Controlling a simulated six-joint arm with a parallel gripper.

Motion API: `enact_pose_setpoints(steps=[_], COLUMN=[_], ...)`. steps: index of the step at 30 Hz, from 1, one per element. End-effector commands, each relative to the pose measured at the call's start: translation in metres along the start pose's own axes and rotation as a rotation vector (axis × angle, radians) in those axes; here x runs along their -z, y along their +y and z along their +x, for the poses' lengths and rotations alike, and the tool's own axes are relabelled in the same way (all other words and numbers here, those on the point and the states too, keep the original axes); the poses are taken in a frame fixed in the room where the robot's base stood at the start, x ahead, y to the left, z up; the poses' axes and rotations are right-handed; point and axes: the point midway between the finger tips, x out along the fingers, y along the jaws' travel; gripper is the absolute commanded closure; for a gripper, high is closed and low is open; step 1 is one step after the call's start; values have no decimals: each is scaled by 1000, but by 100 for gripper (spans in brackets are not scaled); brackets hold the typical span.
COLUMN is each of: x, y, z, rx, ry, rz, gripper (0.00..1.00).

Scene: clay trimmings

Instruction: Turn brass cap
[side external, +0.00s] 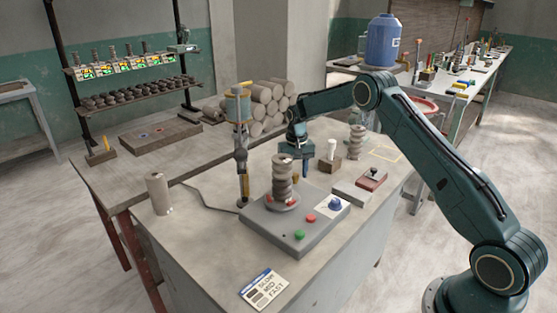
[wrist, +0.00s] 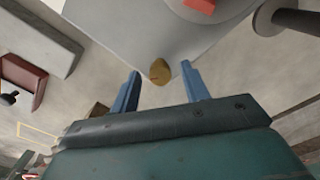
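The brass cap (wrist: 159,71) is a small golden knob in the wrist view, at the corner of the grey machine base (wrist: 125,30). In the side view a small brass-coloured spot (side external: 295,178) shows just behind the twisted clay column (side external: 282,181), mostly hidden. My gripper (wrist: 160,85) is open, its two blue fingers apart with the cap between and slightly beyond their tips in the picture. No contact shows. In the side view my gripper (side external: 307,157) points down behind the clay column, above the far edge of the machine base (side external: 275,228).
The base carries a red button (side external: 311,218), a green button (side external: 299,235) and a blue knob (side external: 335,203). An upright post (side external: 242,170) stands to the left. A brown block (side external: 329,164) and a red-brown box (side external: 372,178) lie right of my gripper.

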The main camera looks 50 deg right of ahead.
Motion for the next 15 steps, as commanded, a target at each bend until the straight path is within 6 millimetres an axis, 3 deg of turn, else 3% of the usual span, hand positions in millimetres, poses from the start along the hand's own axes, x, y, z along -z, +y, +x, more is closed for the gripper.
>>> enact_pose_setpoints(steps=[8,15], x=[0,0], y=[0,0], z=[-5,-28], rx=[0,1], ry=[0,2], rz=[0,0], gripper=[54,54])
